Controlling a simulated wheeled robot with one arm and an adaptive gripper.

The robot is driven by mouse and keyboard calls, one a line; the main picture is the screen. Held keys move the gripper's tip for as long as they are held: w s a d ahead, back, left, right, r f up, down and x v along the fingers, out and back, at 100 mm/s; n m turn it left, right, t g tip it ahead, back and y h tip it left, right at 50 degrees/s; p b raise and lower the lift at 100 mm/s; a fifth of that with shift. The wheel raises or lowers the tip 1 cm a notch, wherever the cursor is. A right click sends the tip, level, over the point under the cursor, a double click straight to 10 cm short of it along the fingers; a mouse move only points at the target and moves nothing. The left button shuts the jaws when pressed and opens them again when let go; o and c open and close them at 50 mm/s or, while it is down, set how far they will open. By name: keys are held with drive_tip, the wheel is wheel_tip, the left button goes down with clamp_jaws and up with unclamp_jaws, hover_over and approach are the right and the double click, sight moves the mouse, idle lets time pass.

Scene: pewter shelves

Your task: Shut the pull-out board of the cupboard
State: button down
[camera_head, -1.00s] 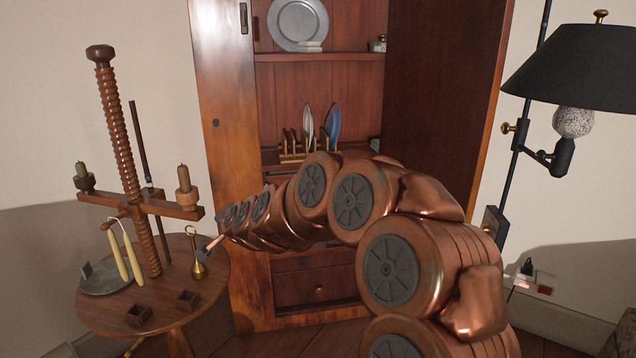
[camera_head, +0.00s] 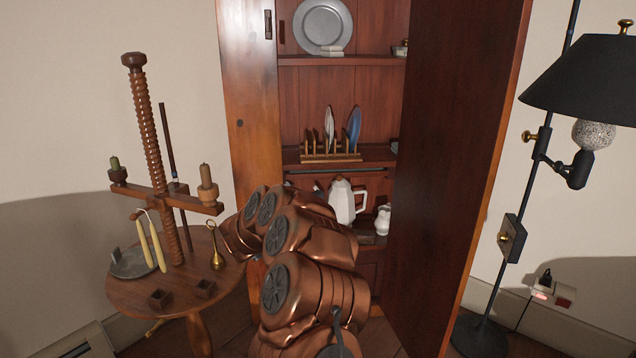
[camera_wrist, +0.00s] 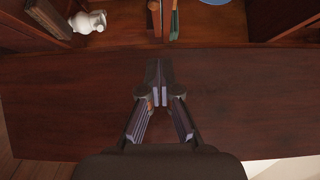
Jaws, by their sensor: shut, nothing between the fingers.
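The cupboard (camera_head: 245,100) stands open, with its tall dark door (camera_head: 455,150) swung out at right. In the wrist view a broad dark-wood board (camera_wrist: 65,95) stretches across under my gripper (camera_wrist: 159,80), with the cupboard's inside along the top edge. In the head view my arm hides the gripper and most of the cupboard's lower front.
A plate rack (camera_head: 330,158), a white jug (camera_head: 343,202) and a smaller white pot (camera_head: 382,220) are inside the cupboard. A round table (camera_head: 130,296) with a wooden candle stand (camera_head: 150,150) is close at left. A black lamp (camera_head: 590,75) stands at right.

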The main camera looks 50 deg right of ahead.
sight(334, 175)
drive_tip(key=w+d+b, duration=0.3)
drive_tip(key=d+b, duration=0.1)
drive_tip(key=d, duration=0.8)
drive_tip(key=shift+w+d, duration=0.15)
drive_tip(key=shift+d, duration=0.15)
drive_tip(key=shift+w, duration=0.15)
drive_tip(key=p, duration=0.1)
drive_tip(key=w+d+p, duration=0.1)
drive_tip(key=p, duration=0.1)
drive_tip(key=shift+w+d+r, duration=0.1)
drive_tip(key=shift+w+d, duration=0.1)
drive_tip(key=shift+d, duration=0.05)
drive_tip(key=shift+w+d, duration=0.15)
drive_tip(key=shift+d, duration=0.05)
drive_tip(key=shift+r, duration=0.1)
drive_tip(key=shift+s, duration=0.2)
